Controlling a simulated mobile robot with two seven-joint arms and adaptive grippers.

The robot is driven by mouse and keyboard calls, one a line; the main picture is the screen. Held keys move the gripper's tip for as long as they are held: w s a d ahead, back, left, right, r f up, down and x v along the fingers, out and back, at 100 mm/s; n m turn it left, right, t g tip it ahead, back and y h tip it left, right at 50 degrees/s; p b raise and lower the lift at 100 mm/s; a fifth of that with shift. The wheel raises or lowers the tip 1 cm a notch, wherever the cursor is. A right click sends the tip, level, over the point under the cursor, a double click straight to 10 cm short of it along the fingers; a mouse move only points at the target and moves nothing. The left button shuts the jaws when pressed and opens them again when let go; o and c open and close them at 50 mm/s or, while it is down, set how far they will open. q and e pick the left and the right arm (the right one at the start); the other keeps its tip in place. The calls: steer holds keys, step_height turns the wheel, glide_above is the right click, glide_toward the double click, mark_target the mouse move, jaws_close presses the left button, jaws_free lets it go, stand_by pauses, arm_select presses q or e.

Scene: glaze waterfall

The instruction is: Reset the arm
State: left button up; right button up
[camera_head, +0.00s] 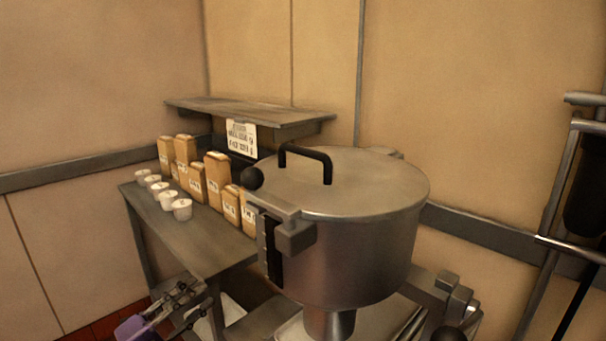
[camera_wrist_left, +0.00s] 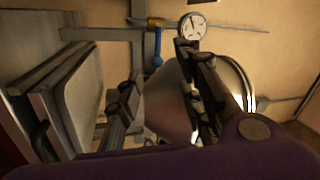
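My left gripper (camera_head: 190,298) is low in the head view, in front of the grey table and left of the large metal pot. Its purple wrist part shows behind the fingers. In the left wrist view the two dark fingers (camera_wrist_left: 160,88) stand apart. A pale metal cone-shaped surface (camera_wrist_left: 172,105) shows beyond and between them, and I see nothing held. I cannot tell how far it is from the fingers. My right gripper is in neither view.
The lidded metal pot (camera_head: 355,245) fills the middle. The grey table (camera_head: 195,238) carries several small white cups (camera_head: 167,200) and labelled tan packages (camera_head: 217,172), with a shelf (camera_head: 285,118) behind. The left wrist view shows a gauge (camera_wrist_left: 192,27) and a blue-handled valve (camera_wrist_left: 157,45).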

arm_select(q)
steer(key=s+f+n+g+y+p, duration=0.25)
steer(key=s+f+n+y, duration=0.95)
steer(key=s+f+n, duration=0.7)
steer(key=s+d+f+n+g+p, duration=0.1)
steer(key=s+f, duration=0.3)
steer(key=s, duration=0.7)
steer(key=s+d+f+n+g+y+p, duration=0.1)
steer(key=s+d+f+n+g+p, duration=0.1)
steer(key=s, duration=0.9)
steer(key=shift+s+d+f+g, duration=0.2)
steer(key=shift+s+f+g, duration=0.2)
steer(key=shift+f+g, duration=0.45)
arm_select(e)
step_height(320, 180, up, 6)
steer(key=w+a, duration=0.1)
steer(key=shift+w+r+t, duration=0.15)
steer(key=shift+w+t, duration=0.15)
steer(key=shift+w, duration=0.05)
arm_select(q)
steer(key=shift+f, duration=0.15)
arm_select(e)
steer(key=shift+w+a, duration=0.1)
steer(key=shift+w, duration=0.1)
